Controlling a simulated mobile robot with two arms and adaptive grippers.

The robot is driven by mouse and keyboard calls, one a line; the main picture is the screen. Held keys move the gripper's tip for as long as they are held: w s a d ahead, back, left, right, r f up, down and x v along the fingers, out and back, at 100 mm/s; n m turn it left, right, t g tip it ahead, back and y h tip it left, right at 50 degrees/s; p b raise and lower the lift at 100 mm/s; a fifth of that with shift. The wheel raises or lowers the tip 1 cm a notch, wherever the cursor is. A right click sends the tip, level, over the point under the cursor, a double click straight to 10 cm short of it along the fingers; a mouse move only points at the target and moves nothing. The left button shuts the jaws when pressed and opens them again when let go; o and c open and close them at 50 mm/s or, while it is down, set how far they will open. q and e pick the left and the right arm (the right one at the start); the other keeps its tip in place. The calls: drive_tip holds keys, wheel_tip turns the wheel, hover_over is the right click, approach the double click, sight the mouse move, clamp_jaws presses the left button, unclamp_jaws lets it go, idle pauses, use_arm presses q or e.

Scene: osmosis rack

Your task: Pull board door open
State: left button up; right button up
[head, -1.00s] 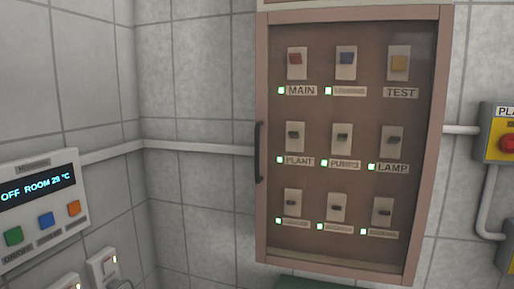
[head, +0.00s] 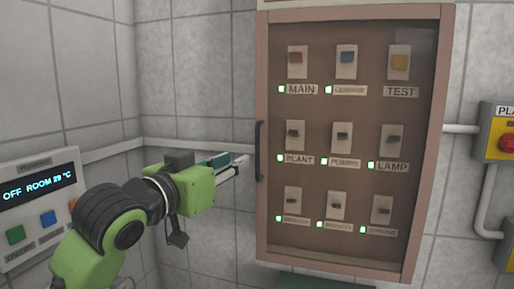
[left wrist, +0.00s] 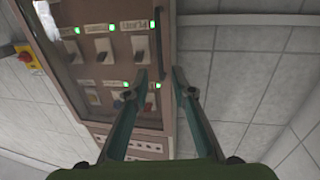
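The board door (head: 265,215) is a brown framed panel with a clear front, shut on the wall box. Its dark vertical handle (head: 259,151) is on the left side of the frame. My left gripper (head: 242,164) is just left of the handle, apart from it, pointing toward it. In the left wrist view my left gripper (left wrist: 160,76) is open, its two fingers spread with nothing between the tips. The handle (left wrist: 158,35) shows beyond the tips, at the edge of the board door (left wrist: 168,72). My right gripper is not in view.
Behind the door are several switches with green lights. A control panel (head: 37,190) with a display hangs on the left wall. A yellow box with a red knob (head: 508,143) is at the right. A white pipe (head: 200,147) runs along the wall behind my left gripper.

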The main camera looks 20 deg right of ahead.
sight(256, 150)
use_arm(q)
drive_tip(key=p+x, duration=0.3)
drive_tip(key=x, duration=0.6)
drive_tip(key=shift+w+d+r+p, duration=0.1)
drive_tip(key=shift+w+d+p, duration=0.1)
drive_tip(key=shift+d+p, duration=0.15)
drive_tip(key=shift+p+x, duration=0.35)
drive_tip(key=shift+x, duration=0.5)
clamp_jaws()
